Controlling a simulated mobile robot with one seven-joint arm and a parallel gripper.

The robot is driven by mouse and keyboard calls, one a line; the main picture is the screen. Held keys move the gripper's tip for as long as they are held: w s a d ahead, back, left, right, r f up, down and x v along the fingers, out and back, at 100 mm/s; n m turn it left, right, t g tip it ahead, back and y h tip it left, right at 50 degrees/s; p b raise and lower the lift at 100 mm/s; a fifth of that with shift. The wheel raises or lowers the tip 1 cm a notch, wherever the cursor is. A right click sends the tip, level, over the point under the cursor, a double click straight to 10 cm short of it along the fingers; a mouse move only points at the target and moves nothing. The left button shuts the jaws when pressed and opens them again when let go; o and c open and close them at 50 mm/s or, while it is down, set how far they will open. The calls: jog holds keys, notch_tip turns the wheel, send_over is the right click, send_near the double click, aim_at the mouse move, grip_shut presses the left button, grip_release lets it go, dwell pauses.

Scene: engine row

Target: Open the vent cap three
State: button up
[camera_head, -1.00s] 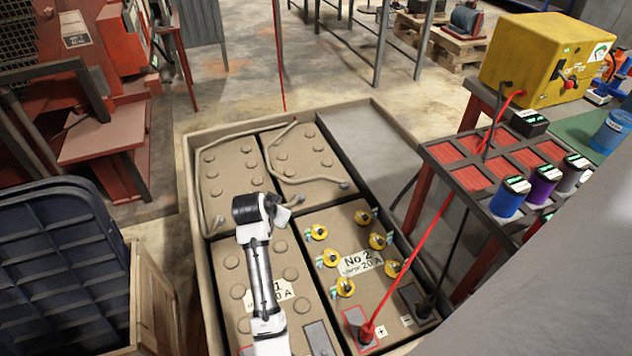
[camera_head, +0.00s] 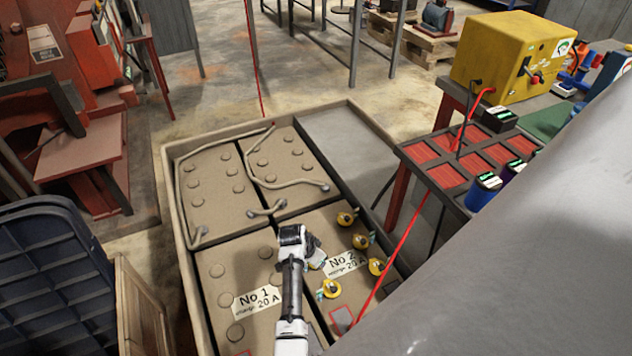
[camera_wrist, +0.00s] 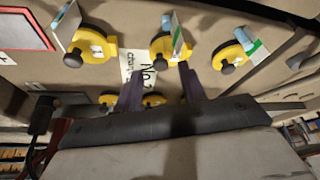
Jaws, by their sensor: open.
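Yellow vent caps (camera_head: 377,266) with dark knobs sit on the top of battery No 2 (camera_head: 318,222). Several show in the head view; the arm hides others. In the wrist view three caps stand in a row: a left cap (camera_wrist: 93,43), a middle cap (camera_wrist: 170,47) and a right cap (camera_wrist: 237,50). Small tags stand by them, and their numbers are too small to read surely. My gripper (camera_head: 314,254) is over the left side of battery No 2. Its two dark fingers (camera_wrist: 162,84) are apart and empty, pointing toward the middle cap.
Battery No 1 (camera_head: 225,270) lies to the left, inside the same tan tray (camera_head: 176,200). A red cable (camera_head: 405,250) runs down across the right side. A rack with red pads (camera_head: 447,174) and a yellow box (camera_head: 512,55) stand to the right. The tray's far right is bare.

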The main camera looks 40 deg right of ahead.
jog(key=shift+x, duration=0.9)
grip_shut()
jog(key=shift+w+r, duration=0.1)
